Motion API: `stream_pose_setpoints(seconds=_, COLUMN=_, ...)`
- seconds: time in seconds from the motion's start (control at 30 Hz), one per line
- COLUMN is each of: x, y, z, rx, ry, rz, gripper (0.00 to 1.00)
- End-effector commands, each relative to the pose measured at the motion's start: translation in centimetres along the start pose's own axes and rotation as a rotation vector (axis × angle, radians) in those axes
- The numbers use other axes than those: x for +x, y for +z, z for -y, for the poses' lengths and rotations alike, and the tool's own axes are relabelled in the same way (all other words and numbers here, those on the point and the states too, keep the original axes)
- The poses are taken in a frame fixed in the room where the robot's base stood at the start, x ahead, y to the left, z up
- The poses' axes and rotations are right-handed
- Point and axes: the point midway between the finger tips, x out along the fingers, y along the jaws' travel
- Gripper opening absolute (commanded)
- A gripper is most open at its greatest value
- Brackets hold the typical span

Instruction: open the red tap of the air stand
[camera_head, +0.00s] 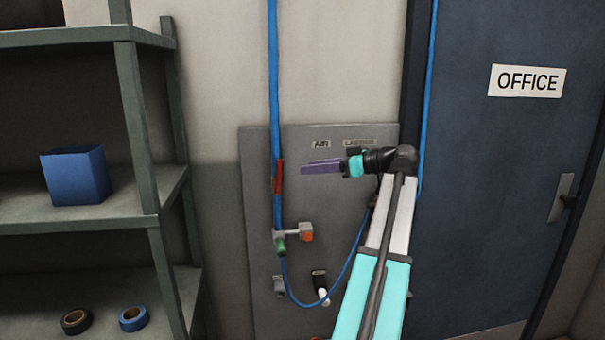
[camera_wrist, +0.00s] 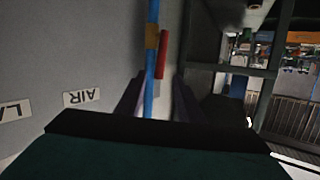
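The red tap handle (camera_head: 279,177) sits on the blue air pipe (camera_head: 274,90) in front of the grey panel, below and left of the AIR label (camera_head: 320,144). The handle lies roughly along the pipe. My gripper (camera_head: 308,168) has purple fingers pointing left toward the tap, with a gap between the tips and the handle in the head view. In the wrist view the red handle (camera_wrist: 161,55) and a brass-coloured fitting (camera_wrist: 151,42) show ahead, between the two spread fingers. The gripper is open and empty. The fingers' lower parts are hidden by the gripper body.
Below the tap are an orange-ended fitting (camera_head: 306,232), a green connector (camera_head: 280,246) and a looping blue hose (camera_head: 312,304). A shelf (camera_head: 90,229) with a blue bin (camera_head: 75,177) stands at left. The office door (camera_head: 490,200) is at right.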

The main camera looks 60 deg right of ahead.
Motion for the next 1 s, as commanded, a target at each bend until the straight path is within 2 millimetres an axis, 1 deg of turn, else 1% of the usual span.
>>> stream_pose_setpoints(seconds=0.03, x=-0.9, y=0.1, z=-0.2, rx=-0.001, ry=0.003, rz=-0.001, gripper=0.34)
stream_pose_setpoints(seconds=0.1, x=-2.0, y=0.1, z=-0.2, rx=-0.001, ry=0.003, rz=-0.001, gripper=0.34)
stream_pose_setpoints(seconds=0.3, x=-4.5, y=0.1, z=-0.2, rx=0.001, ry=0.004, rz=0.000, gripper=0.34)
stream_pose_setpoints(seconds=0.5, x=-5.5, y=0.1, z=-0.2, rx=0.001, ry=0.004, rz=0.000, gripper=0.34)
stream_pose_setpoints(seconds=0.77, x=-5.7, y=0.0, z=-0.1, rx=0.001, ry=0.004, rz=0.000, gripper=0.34)
stream_pose_setpoints(seconds=0.8, x=-5.7, y=0.0, z=-0.1, rx=0.001, ry=0.004, rz=0.000, gripper=0.32)
stream_pose_setpoints(seconds=1.0, x=-5.7, y=0.1, z=-0.2, rx=0.028, ry=0.005, rz=0.000, gripper=0.00)
